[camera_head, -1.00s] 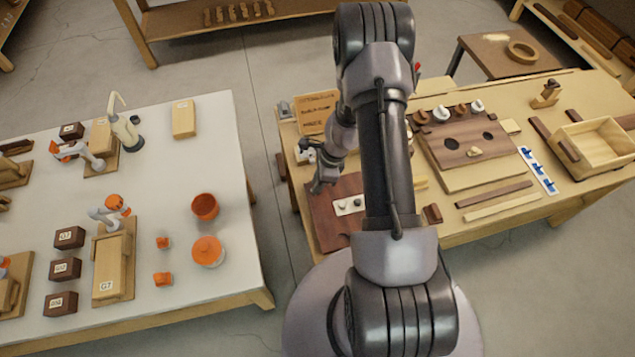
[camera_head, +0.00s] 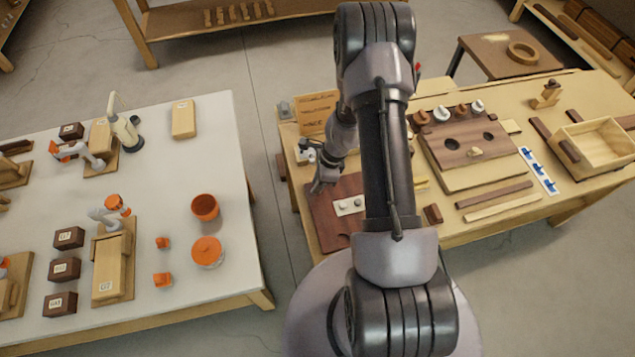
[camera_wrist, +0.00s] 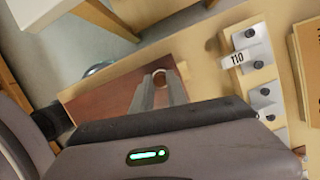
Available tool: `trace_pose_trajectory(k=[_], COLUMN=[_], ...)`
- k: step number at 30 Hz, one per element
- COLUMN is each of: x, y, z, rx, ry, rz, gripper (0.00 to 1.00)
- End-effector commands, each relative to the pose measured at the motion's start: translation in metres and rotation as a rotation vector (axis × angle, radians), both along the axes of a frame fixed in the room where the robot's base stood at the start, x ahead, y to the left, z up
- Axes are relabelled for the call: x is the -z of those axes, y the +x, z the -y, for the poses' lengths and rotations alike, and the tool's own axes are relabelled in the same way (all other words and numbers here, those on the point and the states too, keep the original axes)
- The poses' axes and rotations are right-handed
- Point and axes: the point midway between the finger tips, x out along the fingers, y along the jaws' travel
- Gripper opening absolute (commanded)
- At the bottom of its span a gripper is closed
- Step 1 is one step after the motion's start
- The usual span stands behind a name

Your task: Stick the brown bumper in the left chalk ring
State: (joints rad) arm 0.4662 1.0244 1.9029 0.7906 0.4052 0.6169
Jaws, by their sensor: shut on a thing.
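My gripper (camera_head: 319,185) is over the upper left part of a reddish-brown panel (camera_head: 322,215) on the bench. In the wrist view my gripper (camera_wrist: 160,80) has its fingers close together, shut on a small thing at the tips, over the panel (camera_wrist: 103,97). The brown bumper is mostly hidden between the fingers and cannot be made out. A pale curved mark, apparently a chalk ring (camera_wrist: 178,74), shows beside the fingertips. Whether the bumper touches the panel cannot be told. A white card (camera_head: 350,205) with small round pieces lies on the panel, right of my gripper.
A sign board (camera_head: 317,111) stands behind the gripper.

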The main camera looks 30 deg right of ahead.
Motion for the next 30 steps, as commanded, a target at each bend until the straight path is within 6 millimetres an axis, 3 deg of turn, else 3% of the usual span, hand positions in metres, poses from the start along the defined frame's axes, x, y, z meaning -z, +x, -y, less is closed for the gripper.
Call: trace_pose_trajectory(k=[30], x=[0.0078], y=[-0.0001], z=[0.0000], rx=[0.000], ry=[0.000], rz=[0.000], gripper=[0.00])
